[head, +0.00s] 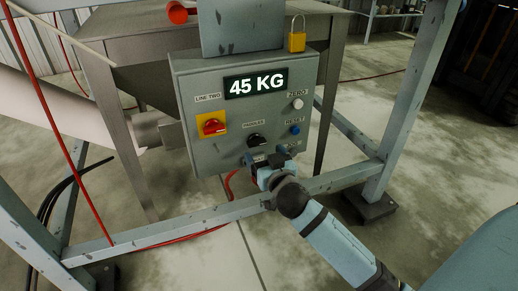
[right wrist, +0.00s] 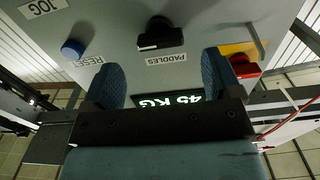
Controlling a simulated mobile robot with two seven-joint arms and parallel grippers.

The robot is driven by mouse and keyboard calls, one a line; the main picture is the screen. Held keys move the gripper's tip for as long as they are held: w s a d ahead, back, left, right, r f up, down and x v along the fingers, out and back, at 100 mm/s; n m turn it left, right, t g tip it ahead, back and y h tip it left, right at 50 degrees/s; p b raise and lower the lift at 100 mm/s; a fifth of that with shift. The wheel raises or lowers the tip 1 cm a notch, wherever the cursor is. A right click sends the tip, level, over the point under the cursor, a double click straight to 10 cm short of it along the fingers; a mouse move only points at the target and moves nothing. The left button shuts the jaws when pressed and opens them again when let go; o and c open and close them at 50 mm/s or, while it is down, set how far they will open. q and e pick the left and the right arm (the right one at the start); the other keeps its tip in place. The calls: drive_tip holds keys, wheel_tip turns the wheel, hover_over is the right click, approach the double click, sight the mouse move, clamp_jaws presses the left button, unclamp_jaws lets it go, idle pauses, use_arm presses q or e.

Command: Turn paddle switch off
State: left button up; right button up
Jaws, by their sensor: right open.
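The paddle switch (head: 254,140) is a black rotary knob on the lower middle of the grey control box (head: 213,160). In the right wrist view the knob (right wrist: 160,33) shows large, with a pale line across its handle, beside a PADDLES label (right wrist: 166,59). My right gripper (head: 266,167) is just below the knob in the head view. In the right wrist view its two blue fingers (right wrist: 160,78) are spread and empty, with the knob ahead of the gap between them and apart from both. My left gripper is in neither view.
A red switch on a yellow plate (head: 212,126) sits left of the knob. A blue RESET button (head: 295,130) and a white ZERO button (head: 297,103) sit to the right. The display (head: 256,83) reads 45 KG. A frame bar (head: 220,211) runs below the box.

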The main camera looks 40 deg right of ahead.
sight(258, 145)
drive_tip(key=shift+b+x, duration=0.3)
drive_tip(key=shift+x, duration=2)
